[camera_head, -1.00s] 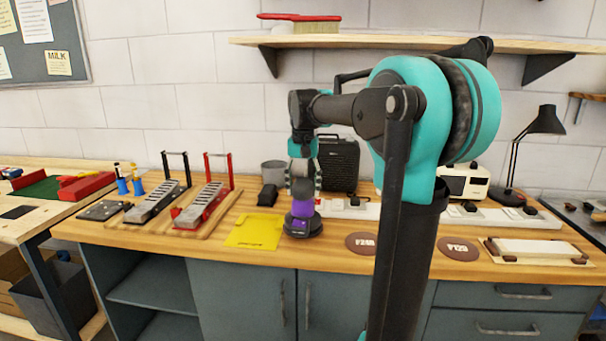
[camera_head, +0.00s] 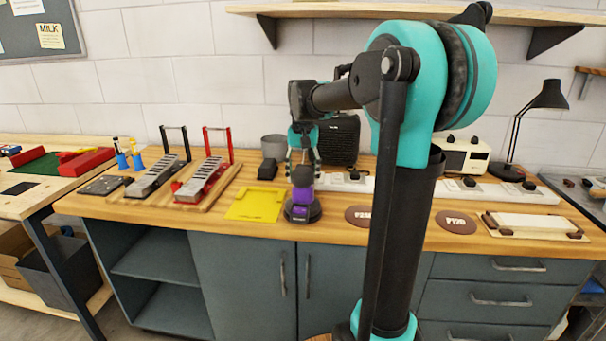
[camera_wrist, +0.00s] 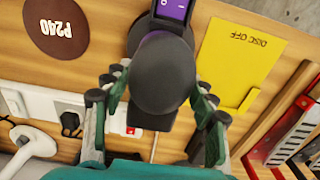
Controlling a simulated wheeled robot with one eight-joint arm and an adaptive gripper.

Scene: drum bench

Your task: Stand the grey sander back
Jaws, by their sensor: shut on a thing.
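The sander (camera_head: 302,197) has a dark grey domed top, a purple body and a wide dark round base. It is upright over the front of the bench, between the yellow sheet and the P240 disc. My gripper (camera_head: 303,172) comes down from above and is shut on its domed top. In the wrist view the dome (camera_wrist: 163,75) sits between my fingers, with part of the purple body (camera_wrist: 174,10) beyond it. The underside of the base is hidden, and I cannot tell whether it touches the bench.
A yellow sheet (camera_head: 256,205) marked "DISC OFF" lies left of the sander. A brown P240 disc (camera_head: 359,217) and another disc (camera_head: 456,222) lie to the right. A black case (camera_head: 338,140), a grey cup (camera_head: 273,146) and a white power strip (camera_head: 342,183) stand behind.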

